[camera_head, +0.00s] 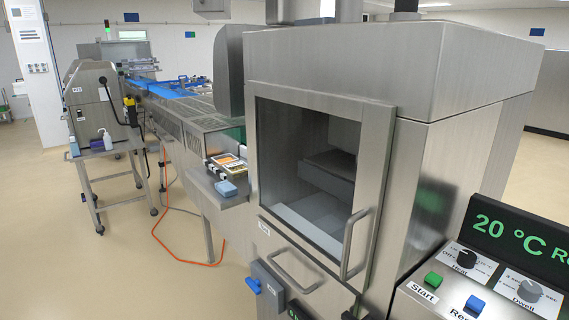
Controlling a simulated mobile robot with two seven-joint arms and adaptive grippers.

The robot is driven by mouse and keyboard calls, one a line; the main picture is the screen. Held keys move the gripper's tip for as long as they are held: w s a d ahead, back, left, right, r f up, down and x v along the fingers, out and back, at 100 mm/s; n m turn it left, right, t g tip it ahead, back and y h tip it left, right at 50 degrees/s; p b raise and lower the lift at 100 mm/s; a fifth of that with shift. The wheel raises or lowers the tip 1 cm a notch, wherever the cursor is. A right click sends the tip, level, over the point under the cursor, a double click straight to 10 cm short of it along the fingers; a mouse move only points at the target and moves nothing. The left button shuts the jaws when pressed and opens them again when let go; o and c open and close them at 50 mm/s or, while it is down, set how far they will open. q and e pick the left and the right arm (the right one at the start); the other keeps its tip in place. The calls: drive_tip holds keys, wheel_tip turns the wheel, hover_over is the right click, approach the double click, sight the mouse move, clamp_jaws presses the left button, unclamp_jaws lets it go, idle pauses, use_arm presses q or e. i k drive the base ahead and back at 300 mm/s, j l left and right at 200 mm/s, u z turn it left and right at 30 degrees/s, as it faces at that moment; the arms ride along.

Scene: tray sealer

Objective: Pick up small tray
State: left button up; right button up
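A blue block (226,188) lies on the same shelf just in front of the tray. The tray is small in the picture, so its contents are not clear. Neither of my grippers shows in this view.
The machine has a framed glass door with a handle (356,245). A control panel (480,285) with a green display stands at right. A conveyor (195,121) runs back behind the shelf. An orange cable (165,240) lies on the floor at left, beside open floor.

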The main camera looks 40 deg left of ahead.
sight(237, 170)
drive_tip(key=j+z, duration=0.25)
drive_tip(key=j, duration=1)
drive_tip(key=j+z, duration=0.25)
drive_tip(key=j, duration=1.05)
